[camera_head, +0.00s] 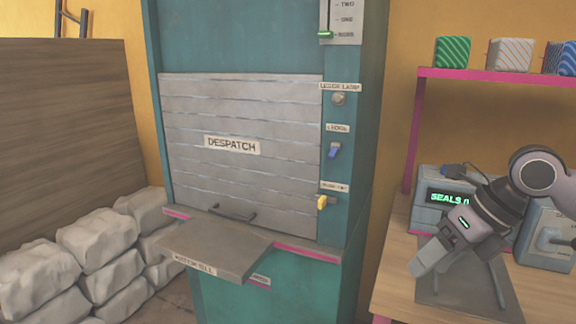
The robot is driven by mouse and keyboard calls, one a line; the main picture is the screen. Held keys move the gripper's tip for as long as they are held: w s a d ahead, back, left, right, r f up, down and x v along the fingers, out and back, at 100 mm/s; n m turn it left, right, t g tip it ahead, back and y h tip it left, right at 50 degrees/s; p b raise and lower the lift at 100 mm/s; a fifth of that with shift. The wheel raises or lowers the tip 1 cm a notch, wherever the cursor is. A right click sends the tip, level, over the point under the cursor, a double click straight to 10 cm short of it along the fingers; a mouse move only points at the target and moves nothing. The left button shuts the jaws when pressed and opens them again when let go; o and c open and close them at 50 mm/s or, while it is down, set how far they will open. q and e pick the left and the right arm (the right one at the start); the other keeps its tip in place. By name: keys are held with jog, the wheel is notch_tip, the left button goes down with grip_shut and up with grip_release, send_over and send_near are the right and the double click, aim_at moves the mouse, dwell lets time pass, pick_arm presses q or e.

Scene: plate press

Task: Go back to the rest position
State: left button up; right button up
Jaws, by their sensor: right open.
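My right gripper (454,262) comes in from the right on a grey arm. It is open, with nothing seen between its fingers. It is over a dark grey plate-like stand (462,296) on the wooden bench (548,295); I cannot tell whether it touches the stand. Just behind it is a grey-blue device with a lit green display (449,198) reading "SEALS" and a partly covered digit. My left gripper is not in view.
A teal cabinet (255,38) stands in the middle, its slatted "DESPATCH" shutter (240,110) down. A grey sill (215,248) juts out in front. Grey sacks (95,240) are piled at left. A pink shelf (490,75) with patterned blocks hangs above the bench.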

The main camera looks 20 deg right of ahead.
jog(key=a+f+m+t+y+p, duration=0.25)
jog(key=a+m+y, duration=0.45)
jog(key=a+y, duration=1)
notch_tip(320, 180, down, 14)
jog(key=w+d+m+t+h, duration=0.1)
jog(key=m+t+h, duration=1.15)
jog(key=m, duration=0.75)
jog(key=s+d+f+m+g+h, duration=0.2)
jog(key=s+f+m+g+h, duration=0.4)
jog(key=s+f, duration=0.6)
notch_tip(320, 180, down, 4)
jog(key=shift+s+r+m+g+h+p, duration=0.2)
jog(key=shift+s+m+g+h+p, duration=0.2)
jog(key=shift+m+g, duration=0.8)
